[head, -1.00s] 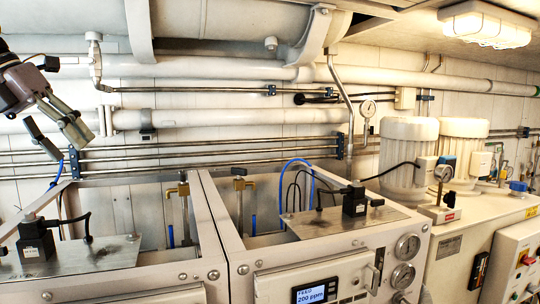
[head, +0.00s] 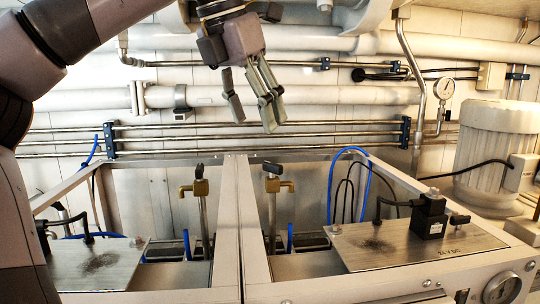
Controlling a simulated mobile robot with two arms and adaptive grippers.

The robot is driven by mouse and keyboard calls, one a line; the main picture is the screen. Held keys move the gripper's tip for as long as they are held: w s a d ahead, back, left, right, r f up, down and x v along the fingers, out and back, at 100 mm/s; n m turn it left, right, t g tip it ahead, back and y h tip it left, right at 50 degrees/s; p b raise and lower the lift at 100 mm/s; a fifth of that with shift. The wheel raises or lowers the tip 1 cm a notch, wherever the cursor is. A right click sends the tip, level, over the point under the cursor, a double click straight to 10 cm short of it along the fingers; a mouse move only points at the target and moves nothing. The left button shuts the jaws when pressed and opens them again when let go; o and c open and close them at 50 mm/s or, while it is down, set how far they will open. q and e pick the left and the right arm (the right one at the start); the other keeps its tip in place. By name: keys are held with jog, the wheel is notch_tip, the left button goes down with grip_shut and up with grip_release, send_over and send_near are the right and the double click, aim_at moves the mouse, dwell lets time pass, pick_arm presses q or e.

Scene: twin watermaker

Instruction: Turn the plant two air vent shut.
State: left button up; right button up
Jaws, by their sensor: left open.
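Two brass air vents with black handles stand on thin pipes inside the open frames, either side of the middle divider. The left vent (head: 200,187) has its spout to the left, and its handle looks short, perhaps seen end-on. The right vent (head: 272,185) has its spout to the right, and its dark handle lies across the top. No label shows which is plant two. My left gripper (head: 254,122) is open and empty, fingers pointing down, above and behind the divider in the picture, apart from both vents. My right gripper is out of view.
Metal frame rails (head: 240,225) surround both vents. A plate with a black connector block (head: 430,217) lies to the right, another plate (head: 95,262) to the left. Blue hoses (head: 333,185) rise nearby. Steel pipes (head: 260,137) run along the back wall. A white motor (head: 495,150) stands right.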

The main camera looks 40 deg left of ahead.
aim_at(272, 163)
pick_arm(q)
jog(key=p+x, duration=0.1)
jog(key=x, duration=0.6)
jog(key=shift+w+a, duration=0.15)
jog(key=shift+w, duration=0.1)
jog(key=shift+p+x, duration=0.35)
jog(key=shift+x, duration=0.8)
jog(key=shift+s, duration=0.1)
jog(key=c, duration=1.1)
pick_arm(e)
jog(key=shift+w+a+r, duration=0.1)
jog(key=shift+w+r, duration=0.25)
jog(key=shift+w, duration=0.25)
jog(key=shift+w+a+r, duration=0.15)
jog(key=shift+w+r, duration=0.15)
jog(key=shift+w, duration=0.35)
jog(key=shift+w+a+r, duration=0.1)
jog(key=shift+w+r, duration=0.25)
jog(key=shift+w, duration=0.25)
